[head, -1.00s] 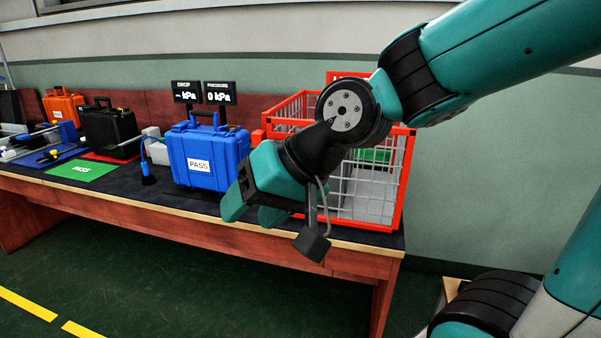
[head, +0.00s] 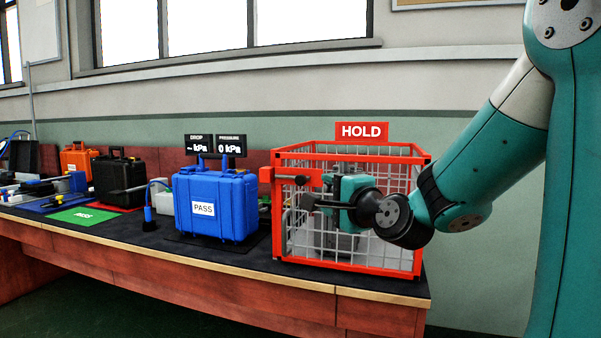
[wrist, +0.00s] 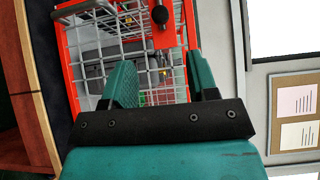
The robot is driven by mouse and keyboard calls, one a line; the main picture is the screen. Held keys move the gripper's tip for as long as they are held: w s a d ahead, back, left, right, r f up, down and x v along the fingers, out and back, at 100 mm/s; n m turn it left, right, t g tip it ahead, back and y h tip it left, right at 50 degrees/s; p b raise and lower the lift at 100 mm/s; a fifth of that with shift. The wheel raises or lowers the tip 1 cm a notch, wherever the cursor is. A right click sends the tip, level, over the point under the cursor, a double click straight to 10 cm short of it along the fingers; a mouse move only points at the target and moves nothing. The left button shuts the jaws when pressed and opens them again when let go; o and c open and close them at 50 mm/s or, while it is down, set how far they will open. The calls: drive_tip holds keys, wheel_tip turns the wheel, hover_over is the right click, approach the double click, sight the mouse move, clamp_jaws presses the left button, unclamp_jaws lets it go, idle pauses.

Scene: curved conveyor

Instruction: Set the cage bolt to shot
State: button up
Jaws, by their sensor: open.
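The red wire cage (head: 350,267) stands at the right end of the bench. Its bolt (head: 300,172) is a red bar with a dark knob, high at the cage's left front corner beside a red block (head: 267,174). In the wrist view a black round knob (wrist: 160,15) on a short stem shows at the top, beyond my fingertips. My gripper (head: 345,190) is in front of the cage's front mesh, right of the bolt and slightly lower. Whether the bolt is drawn or shot I cannot tell.
A red HOLD sign (head: 361,132) stands above the cage. A black case (head: 119,180) and an orange case (head: 78,160) are farther left.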

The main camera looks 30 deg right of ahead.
sight(302, 179)
drive_tip(key=w+p, duration=0.4)
drive_tip(key=p, duration=0.1)
drive_tip(key=w+d+p, duration=0.1)
drive_tip(key=w+p, duration=0.3)
drive_tip(key=p, duration=0.1)
drive_tip(key=w+p, duration=0.4)
drive_tip(key=shift+d+r+p, duration=0.25)
drive_tip(key=shift+p, duration=0.15)
drive_tip(key=shift+w+d+f+p, duration=0.15)
drive_tip(key=shift+w+p, duration=0.1)
drive_tip(key=shift+w, duration=0.2)
drive_tip(key=shift+w+f+p, duration=0.1)
drive_tip(key=shift+w+p, duration=0.1)
drive_tip(key=shift+w, duration=0.2)
